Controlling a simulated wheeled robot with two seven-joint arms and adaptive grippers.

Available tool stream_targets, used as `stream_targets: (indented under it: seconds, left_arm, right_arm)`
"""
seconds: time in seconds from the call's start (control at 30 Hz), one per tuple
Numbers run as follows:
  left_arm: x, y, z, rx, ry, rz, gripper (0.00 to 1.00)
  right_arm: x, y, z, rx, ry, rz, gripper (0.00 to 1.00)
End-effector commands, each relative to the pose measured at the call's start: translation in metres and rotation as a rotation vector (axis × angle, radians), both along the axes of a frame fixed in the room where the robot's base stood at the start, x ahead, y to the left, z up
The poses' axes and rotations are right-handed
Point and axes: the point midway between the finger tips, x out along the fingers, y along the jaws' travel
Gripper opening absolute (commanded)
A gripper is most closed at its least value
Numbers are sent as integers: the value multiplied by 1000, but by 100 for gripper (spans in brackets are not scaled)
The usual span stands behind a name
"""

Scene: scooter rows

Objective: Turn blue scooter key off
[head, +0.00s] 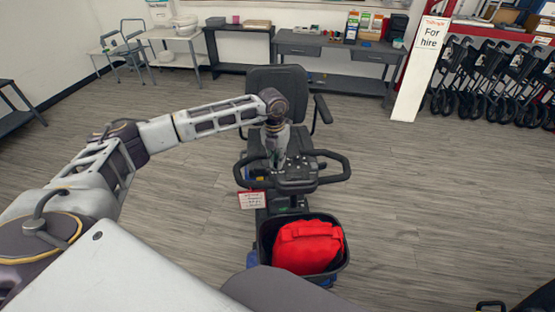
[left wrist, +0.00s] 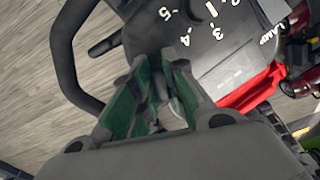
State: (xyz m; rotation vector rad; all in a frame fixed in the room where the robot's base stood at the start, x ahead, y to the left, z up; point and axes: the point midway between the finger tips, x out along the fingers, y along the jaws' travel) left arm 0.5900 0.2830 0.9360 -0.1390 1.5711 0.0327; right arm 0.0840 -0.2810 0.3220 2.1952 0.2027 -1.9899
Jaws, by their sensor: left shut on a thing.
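The scooter stands in front of me, with a black seat (head: 277,90), a looped handlebar (head: 335,168) and a dark console (head: 297,176). Small blue body parts (head: 252,259) show beside its basket. My left gripper (head: 277,160) points down at the left part of the console. In the left wrist view, the green-padded fingers of my left gripper (left wrist: 163,90) are close together beside the numbered dial face (left wrist: 200,30). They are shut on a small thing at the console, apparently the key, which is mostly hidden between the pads. My right gripper is not in view.
A black front basket (head: 268,236) holds a red bag (head: 308,247). A white tag with a red edge (head: 252,199) hangs left of the handlebar. The floor around the scooter is clear.

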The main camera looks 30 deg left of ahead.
Motion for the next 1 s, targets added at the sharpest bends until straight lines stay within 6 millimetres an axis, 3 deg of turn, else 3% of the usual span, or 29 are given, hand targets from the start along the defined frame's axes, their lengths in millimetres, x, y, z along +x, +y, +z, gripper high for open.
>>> stream_targets:
  seconds: [1.0]
  left_arm:
    - [-1,2,1,96,58,707,0]
  right_arm:
    - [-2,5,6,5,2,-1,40]
